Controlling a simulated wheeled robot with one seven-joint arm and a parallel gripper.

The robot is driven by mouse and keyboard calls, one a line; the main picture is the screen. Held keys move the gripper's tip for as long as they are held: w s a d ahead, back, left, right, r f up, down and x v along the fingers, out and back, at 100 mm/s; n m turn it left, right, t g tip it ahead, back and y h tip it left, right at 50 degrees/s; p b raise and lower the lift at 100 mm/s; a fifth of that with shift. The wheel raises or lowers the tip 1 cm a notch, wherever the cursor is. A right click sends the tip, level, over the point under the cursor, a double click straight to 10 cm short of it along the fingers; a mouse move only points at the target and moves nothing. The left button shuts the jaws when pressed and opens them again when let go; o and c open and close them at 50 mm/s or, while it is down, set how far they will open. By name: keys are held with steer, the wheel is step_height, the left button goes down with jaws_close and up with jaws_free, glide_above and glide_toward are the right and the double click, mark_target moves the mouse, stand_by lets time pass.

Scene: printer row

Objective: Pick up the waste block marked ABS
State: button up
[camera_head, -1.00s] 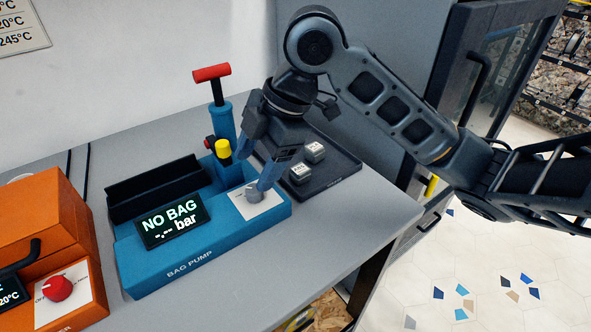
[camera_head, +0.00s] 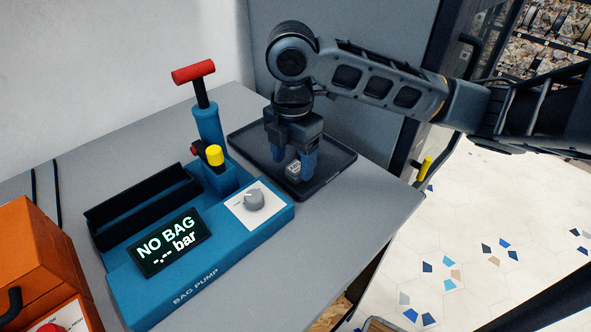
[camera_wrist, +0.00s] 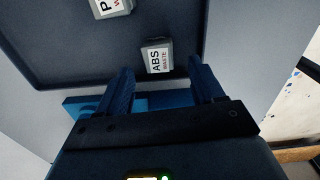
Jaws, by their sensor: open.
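The waste block marked ABS (camera_wrist: 158,57) lies on the dark tray, its label facing up in the wrist view. It sits just ahead of the gap between my fingertips. In the head view a small grey block (camera_head: 293,170) shows between the fingers, partly hidden by them. My gripper (camera_head: 293,168) points down over the tray (camera_head: 335,160), open and empty. It also shows in the wrist view (camera_wrist: 158,80), with one finger on each side of the gap. A second waste block (camera_wrist: 112,6), its label starting with P, is at the top edge of the wrist view.
The blue bag pump (camera_head: 200,262) reading NO BAG stands left of the tray, with a tall red-topped handle (camera_head: 194,72) and a yellow knob (camera_head: 215,156). An orange machine (camera_head: 35,255) is at far left. The grey tabletop (camera_head: 340,215) in front of the tray is clear.

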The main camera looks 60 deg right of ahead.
steer(key=shift+f, duration=0.9)
steer(key=c, duration=1.1)
steer(key=shift+r, duration=0.1)
